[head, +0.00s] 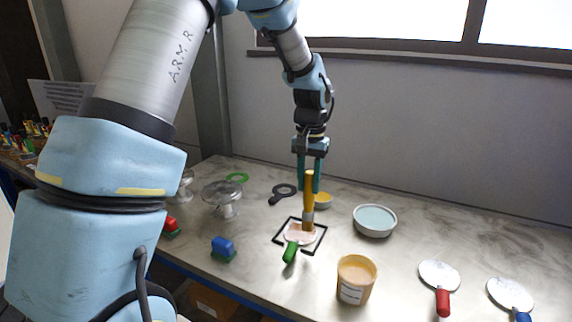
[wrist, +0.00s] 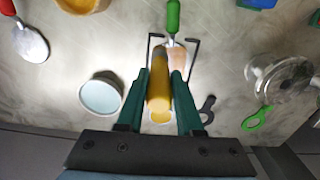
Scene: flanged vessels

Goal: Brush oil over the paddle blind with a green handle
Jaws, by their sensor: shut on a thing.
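The paddle blind with a green handle (head: 290,252) lies inside a black square outline (head: 321,234) on the table. Its disc (head: 295,237) looks pale with a peach tint. In the wrist view its green handle (wrist: 173,17) points away from my gripper. My gripper (head: 309,188) is shut on a brush with a yellow-orange handle (head: 309,185), held upright with the bristle end down at the disc. The wrist view shows the brush (wrist: 158,92) between the fingers of my gripper (wrist: 161,76). I cannot tell whether the bristles touch the disc, which the brush partly hides.
A beige tub (head: 356,282) and a pale blue dish (head: 375,220) stand to the right. Paddles with red (head: 443,302) and blue (head: 522,316) handles lie farther right. A yellow dish (head: 323,200) and black ring (head: 284,190) sit behind. A glass vessel (head: 222,199) and blue block (head: 222,246) are left.

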